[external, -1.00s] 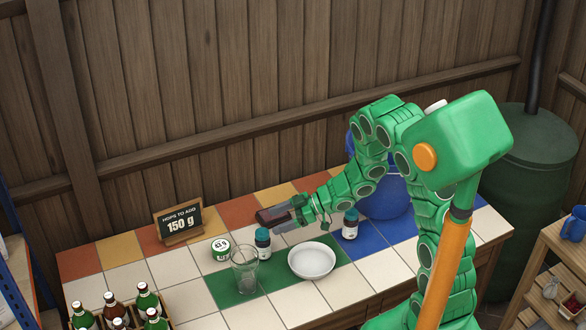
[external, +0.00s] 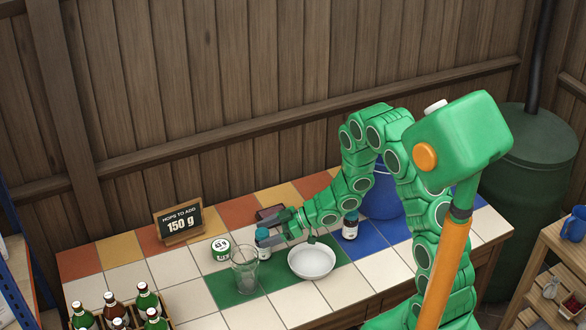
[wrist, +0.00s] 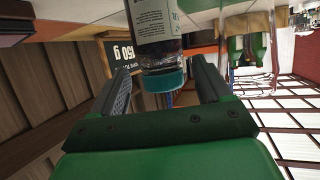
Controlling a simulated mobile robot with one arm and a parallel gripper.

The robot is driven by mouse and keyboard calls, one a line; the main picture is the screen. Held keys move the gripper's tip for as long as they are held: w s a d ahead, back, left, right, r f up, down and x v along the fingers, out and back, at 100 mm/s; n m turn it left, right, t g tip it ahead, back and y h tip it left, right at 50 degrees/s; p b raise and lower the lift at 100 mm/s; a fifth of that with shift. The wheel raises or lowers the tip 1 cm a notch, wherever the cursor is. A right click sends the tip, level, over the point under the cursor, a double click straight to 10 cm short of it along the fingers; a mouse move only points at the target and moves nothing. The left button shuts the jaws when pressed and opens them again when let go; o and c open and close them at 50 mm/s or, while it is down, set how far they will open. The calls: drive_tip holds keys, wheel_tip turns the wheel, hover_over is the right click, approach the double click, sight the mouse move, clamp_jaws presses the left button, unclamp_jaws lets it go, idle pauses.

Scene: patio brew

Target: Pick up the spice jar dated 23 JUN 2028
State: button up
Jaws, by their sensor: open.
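A spice jar (external: 263,240) with a teal cap and a pale label stands upright on the counter, just left of my gripper (external: 274,240). In the wrist view the same jar (wrist: 158,20) appears upside down, its cap (wrist: 163,82) between the two open fingers of my gripper (wrist: 161,68). A gap shows on each side, and nothing is gripped. The print on its label is too small and cut off to read a date. A second spice jar (external: 350,226) with a teal cap stands to the right, beyond the bowl; its date is unreadable too.
A clear glass (external: 245,270) stands in front of the near jar, and a white bowl (external: 311,263) to its right. A round green-and-white tin (external: 220,249) is on the left. A dark flat object (external: 269,213) lies behind. A "150 g" sign (external: 179,223) and a bottle crate (external: 166,307) are further left.

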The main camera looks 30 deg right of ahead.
sight(257, 237)
drive_tip(key=shift+x, duration=1.75)
drive_tip(key=shift+s, duration=0.15)
drive_tip(key=c, duration=1.1)
drive_tip(key=shift+r, duration=0.1)
